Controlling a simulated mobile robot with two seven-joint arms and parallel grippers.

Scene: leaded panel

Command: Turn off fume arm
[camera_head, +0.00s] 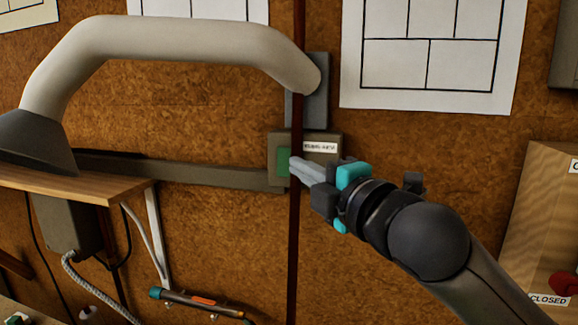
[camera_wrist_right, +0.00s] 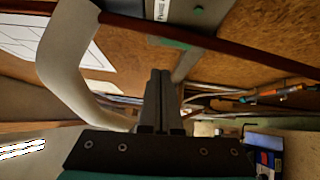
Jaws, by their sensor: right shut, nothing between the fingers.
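The fume arm (camera_head: 170,38) is a thick beige pipe that bends down at the left into a dark grey hood (camera_head: 35,140). It also shows in the right wrist view (camera_wrist_right: 68,60). A grey-brown switch box (camera_head: 322,158) with a small white label sits on the wall below the pipe's right end. A green switch face (camera_head: 283,162) is on its left part. My right gripper (camera_head: 293,165) is shut and empty, its fingertips at the green face's right edge. I cannot tell whether they touch it. The shut fingers also show in the wrist view (camera_wrist_right: 159,85).
A thin dark red upright bar (camera_head: 294,240) runs in front of the wall beside the fingertips. A wooden shelf (camera_head: 130,192) is at left, with a soldering iron (camera_head: 200,302) below it. A wooden box with a "CLOSED" label (camera_head: 549,299) stands at right.

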